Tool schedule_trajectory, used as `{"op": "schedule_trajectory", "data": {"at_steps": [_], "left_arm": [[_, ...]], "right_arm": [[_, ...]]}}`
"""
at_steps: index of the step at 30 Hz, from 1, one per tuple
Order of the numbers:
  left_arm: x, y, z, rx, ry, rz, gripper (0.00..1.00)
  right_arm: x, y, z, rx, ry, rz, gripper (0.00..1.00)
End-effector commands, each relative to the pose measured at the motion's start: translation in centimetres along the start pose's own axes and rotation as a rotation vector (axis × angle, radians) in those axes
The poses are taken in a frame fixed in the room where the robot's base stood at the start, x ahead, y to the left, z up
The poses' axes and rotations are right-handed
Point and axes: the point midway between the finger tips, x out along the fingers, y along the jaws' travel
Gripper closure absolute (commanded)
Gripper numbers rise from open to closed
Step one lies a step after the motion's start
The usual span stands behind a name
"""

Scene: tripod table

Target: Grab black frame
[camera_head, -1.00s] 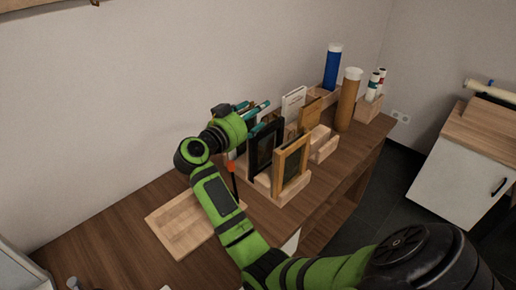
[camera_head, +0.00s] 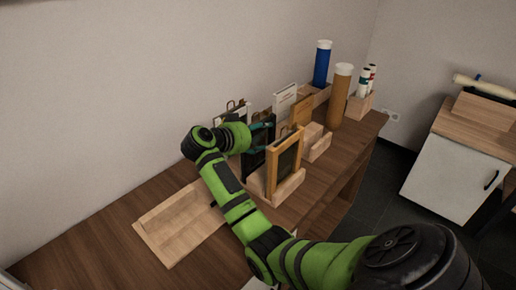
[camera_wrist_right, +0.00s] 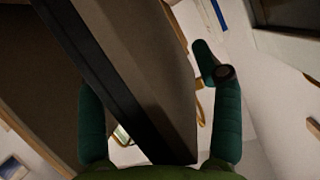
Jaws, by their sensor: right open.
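The black frame (camera_head: 258,163) stands upright in a light wooden holder (camera_head: 290,188), behind a wooden frame (camera_head: 285,165). My right gripper (camera_head: 265,138) is open at the upper part of the black frame, coming from the left; its arm hides part of the frame. In the right wrist view, the black frame (camera_wrist_right: 95,75) runs diagonally between the two teal fingers of my right gripper (camera_wrist_right: 150,72). A gap shows between the right finger and the frame; I cannot tell whether the left finger touches it. My left gripper is not in view.
A shallow wooden tray (camera_head: 170,237) lies on the table (camera_head: 85,232) at left, below my arm. Behind the frames stand a white card (camera_head: 285,101), a blue tube (camera_head: 322,64) and an orange tube (camera_head: 340,98). The wall (camera_head: 120,80) is close behind.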

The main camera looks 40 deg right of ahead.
Motion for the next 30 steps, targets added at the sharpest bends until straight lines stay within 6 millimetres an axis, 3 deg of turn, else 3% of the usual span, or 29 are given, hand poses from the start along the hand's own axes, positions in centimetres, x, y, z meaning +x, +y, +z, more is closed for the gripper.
{"op": "schedule_trajectory", "data": {"at_steps": [6, 7, 11, 12, 23, 30], "left_arm": [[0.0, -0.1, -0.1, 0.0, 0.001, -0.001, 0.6], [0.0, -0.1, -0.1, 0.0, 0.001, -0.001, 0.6], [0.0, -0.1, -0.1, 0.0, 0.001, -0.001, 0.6], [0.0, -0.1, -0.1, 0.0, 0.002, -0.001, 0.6], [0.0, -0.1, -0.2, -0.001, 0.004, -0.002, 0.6], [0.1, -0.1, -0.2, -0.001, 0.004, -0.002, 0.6]], "right_arm": [[0.1, 0.0, 0.1, 0.0, 0.0, -0.001, 0.34], [0.1, 0.0, 0.1, 0.0, 0.0, -0.001, 0.42], [0.1, 0.0, 0.1, 0.001, 0.0, -0.001, 0.94], [0.1, 0.0, 0.1, 0.001, 0.0, -0.001, 1.0], [0.0, 0.0, -0.2, 0.003, 0.001, -0.001, 1.0], [-0.8, -0.1, -2.1, 0.007, 0.001, -0.004, 1.0]]}}
